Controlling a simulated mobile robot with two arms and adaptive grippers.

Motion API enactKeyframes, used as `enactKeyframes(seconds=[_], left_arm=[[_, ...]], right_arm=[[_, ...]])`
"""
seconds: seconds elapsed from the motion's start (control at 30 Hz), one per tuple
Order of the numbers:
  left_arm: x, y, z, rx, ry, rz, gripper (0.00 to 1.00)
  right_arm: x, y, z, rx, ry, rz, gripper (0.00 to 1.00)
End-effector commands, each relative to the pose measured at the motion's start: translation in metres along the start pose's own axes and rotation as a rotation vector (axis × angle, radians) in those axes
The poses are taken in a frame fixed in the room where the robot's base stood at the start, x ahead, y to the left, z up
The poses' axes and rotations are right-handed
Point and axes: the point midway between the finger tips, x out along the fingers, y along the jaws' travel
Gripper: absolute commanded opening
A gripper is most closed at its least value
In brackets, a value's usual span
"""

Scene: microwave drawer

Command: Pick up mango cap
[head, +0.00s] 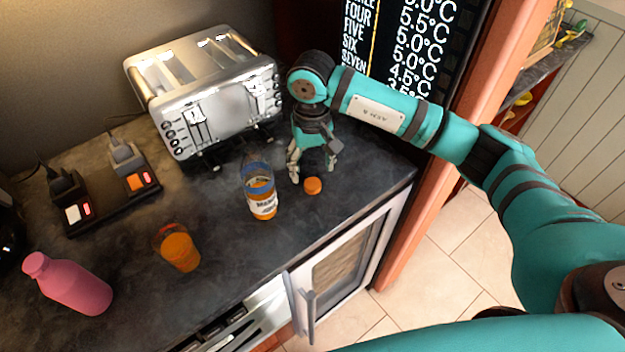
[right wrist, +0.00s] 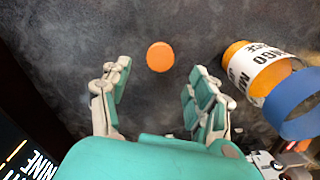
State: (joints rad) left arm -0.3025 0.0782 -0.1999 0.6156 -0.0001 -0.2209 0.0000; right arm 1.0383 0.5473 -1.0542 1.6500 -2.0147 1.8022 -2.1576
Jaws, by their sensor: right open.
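The mango cap is a small round orange cap (head: 313,186) lying on the dark countertop. It also shows in the right wrist view (right wrist: 160,57), beyond and between my open fingertips. My right gripper (head: 312,171) is open and empty, pointing down just behind the cap in the head view and not gripping it. In the right wrist view, my right gripper (right wrist: 157,88) has its fingers spread wide. The mango bottle (head: 262,200), with a white label and blue band, stands left of the cap and shows at the right in the wrist view (right wrist: 262,70). My left gripper is not in view.
A silver toaster (head: 215,100) stands behind. A power strip (head: 105,200), an orange cup (head: 180,250) and a pink bottle (head: 72,286) are on the left. The counter (head: 355,180) is clear right of the cap. An appliance door with a handle (head: 301,308) is below the front edge.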

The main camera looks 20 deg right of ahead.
Motion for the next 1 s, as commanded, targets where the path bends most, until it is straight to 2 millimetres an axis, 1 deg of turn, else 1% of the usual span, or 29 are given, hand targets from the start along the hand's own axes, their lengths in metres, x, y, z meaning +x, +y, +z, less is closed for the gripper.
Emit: enactKeyframes(seconds=[0.07, 0.23, 0.3, 0.37, 0.47, 0.63, 0.67, 0.93, 1.0], left_arm=[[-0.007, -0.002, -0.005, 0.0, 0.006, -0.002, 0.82], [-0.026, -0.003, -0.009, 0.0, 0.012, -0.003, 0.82], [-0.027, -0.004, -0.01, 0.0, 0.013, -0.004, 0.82], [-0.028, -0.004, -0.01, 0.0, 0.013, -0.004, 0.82], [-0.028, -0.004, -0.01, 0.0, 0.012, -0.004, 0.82], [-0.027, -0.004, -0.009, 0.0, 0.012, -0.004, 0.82], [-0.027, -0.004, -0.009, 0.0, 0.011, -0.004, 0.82], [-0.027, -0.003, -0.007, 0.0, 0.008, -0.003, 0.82], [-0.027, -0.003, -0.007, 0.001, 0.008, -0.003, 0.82]], right_arm=[[0.005, 0.0, 0.002, 0.001, -0.006, -0.001, 0.61], [0.028, 0.001, 0.005, 0.002, -0.008, 0.0, 0.61], [0.04, 0.0, 0.004, 0.001, -0.005, -0.001, 0.61], [0.046, 0.0, 0.004, 0.001, -0.005, -0.001, 0.61], [0.051, 0.001, 0.003, 0.0, -0.001, -0.001, 0.61], [0.052, 0.001, 0.003, 0.0, 0.0, -0.001, 0.61], [0.052, 0.001, 0.003, 0.0, 0.0, -0.001, 0.6], [0.051, 0.001, 0.003, 0.0, -0.001, -0.001, 0.25], [0.051, 0.001, 0.003, 0.0, -0.001, -0.001, 0.24]])
